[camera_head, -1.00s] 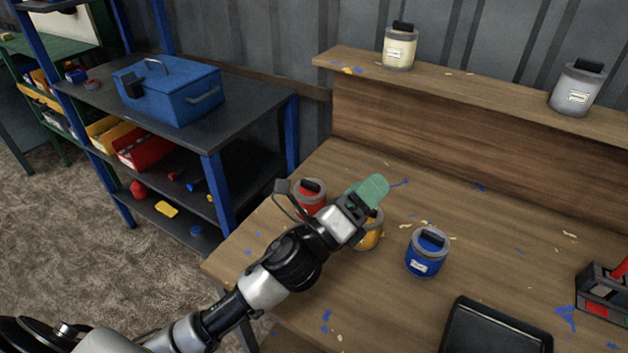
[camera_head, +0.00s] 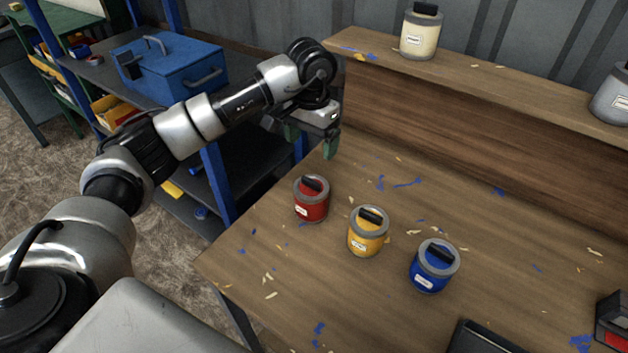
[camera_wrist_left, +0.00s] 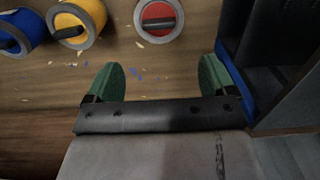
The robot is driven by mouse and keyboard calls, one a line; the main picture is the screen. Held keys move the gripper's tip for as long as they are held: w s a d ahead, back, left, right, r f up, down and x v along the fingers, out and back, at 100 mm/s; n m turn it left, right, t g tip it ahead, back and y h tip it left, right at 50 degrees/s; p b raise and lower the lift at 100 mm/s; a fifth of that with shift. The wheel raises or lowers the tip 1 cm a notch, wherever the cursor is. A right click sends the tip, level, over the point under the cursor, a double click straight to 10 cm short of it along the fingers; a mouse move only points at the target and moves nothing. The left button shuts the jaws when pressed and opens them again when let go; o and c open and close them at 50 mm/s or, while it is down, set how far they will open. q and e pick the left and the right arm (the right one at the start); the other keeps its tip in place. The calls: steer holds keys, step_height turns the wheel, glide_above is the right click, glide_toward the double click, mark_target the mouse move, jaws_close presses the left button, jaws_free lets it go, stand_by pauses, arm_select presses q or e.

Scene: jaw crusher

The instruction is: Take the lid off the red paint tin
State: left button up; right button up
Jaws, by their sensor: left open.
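The red paint tin (camera_head: 311,203) stands upright on the wooden table, at the left of a row of tins. Its grey-rimmed lid with a black handle (camera_head: 316,184) is on it. My left gripper (camera_head: 311,146) is open and empty, above the table's back left edge, behind the red tin and apart from it. In the left wrist view the two green fingers (camera_wrist_left: 158,80) are spread wide, and the red tin (camera_wrist_left: 158,17) shows at the top, beyond the fingertips. My right gripper is not in view.
A yellow tin (camera_head: 367,236) and a blue tin (camera_head: 433,268) stand right of the red one. A cream tin (camera_head: 420,34) and a grey tin (camera_head: 612,98) are on the raised shelf (camera_head: 480,75). A black tray (camera_head: 482,340) lies at the front. A blue toolbox (camera_head: 170,70) sits on the left rack.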

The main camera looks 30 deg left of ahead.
arm_select(q)
glide_above(311, 180)
step_height(311, 180, down, 5)
steer(key=shift+w+f+p, duration=0.1)
steer(key=shift+w+p, duration=0.05)
steer(key=shift+p, duration=0.3)
steer(key=f+p, duration=0.1)
steer(key=f, duration=0.3)
steer(key=shift+s+f+p, duration=0.2)
steer(key=shift+p, duration=0.15)
steer(key=shift+f, duration=0.35)
steer(key=c, duration=1)
